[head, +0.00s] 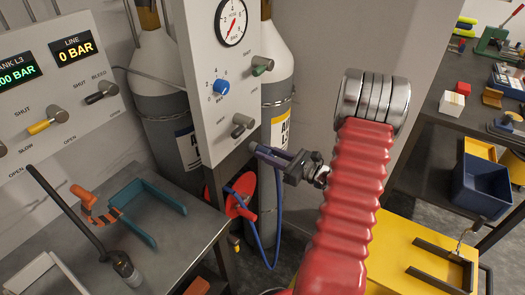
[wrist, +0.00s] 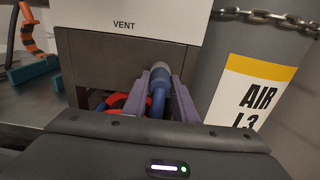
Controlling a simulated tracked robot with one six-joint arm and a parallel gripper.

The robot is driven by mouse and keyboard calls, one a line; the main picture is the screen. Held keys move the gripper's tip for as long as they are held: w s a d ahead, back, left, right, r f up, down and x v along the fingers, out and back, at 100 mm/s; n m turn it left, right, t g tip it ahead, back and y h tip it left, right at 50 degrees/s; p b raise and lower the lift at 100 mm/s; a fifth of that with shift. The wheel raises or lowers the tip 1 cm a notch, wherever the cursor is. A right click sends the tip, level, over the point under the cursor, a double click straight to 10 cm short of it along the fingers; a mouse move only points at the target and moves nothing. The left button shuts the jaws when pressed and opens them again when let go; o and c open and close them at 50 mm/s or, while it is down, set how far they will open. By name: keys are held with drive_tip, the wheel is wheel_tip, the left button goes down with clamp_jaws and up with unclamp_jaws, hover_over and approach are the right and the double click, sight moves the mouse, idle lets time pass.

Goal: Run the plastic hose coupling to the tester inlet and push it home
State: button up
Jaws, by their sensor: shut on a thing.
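My gripper (head: 272,157) is shut on the plastic hose coupling, a blue piece with a grey tip (wrist: 160,76). In the wrist view the coupling lies between the two purple-grey fingers and points away from me, toward the dark face under the VENT panel (wrist: 124,42). In the head view its end (head: 254,147) shows just past the fingers, beside the lower edge of the white gauge panel (head: 205,70). The blue hose (head: 279,225) hangs below it in a loop. I cannot make out the tester inlet; whether the tip touches anything is unclear.
A red disc (head: 243,192) stands behind the hose. Gas cylinders (head: 277,68) stand behind the panel, with a chain (wrist: 270,15) nearby. A grey bench (head: 165,245) with an orange-handled tool is at left; a yellow surface (head: 405,240) is at lower right.

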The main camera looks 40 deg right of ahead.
clamp_jaws()
drive_tip(key=shift+v, duration=2.95)
idle(0.3)
